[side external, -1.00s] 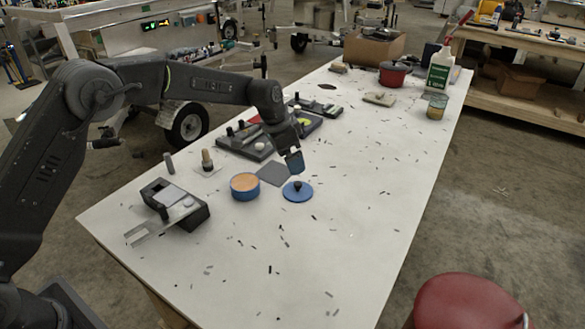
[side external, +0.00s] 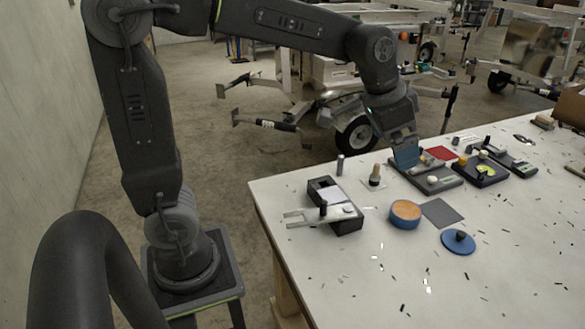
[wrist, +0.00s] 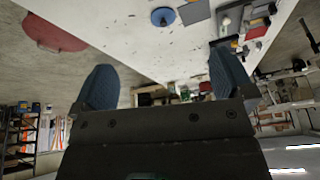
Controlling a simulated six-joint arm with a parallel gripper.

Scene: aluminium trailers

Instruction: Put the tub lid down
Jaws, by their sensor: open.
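The tub lid (side external: 458,242) is a round blue disc with a dark knob, lying flat on the white table. It also shows in the wrist view (wrist: 163,17) at the top. The blue tub (side external: 405,215) stands to its left, open, with tan contents, apart from the lid. My gripper (side external: 405,152) is raised at the back of the table, away from the lid and up-left of it in the side view. In the wrist view its two blue fingers (wrist: 162,85) are wide apart with nothing between them.
A dark grey square (side external: 441,212) lies between tub and lid. A black box fixture (side external: 335,206) stands at the left end, near a peg with a wooden handle (side external: 375,176). Black trays (side external: 428,172) line the back edge. Small dark bits are scattered over the otherwise clear front.

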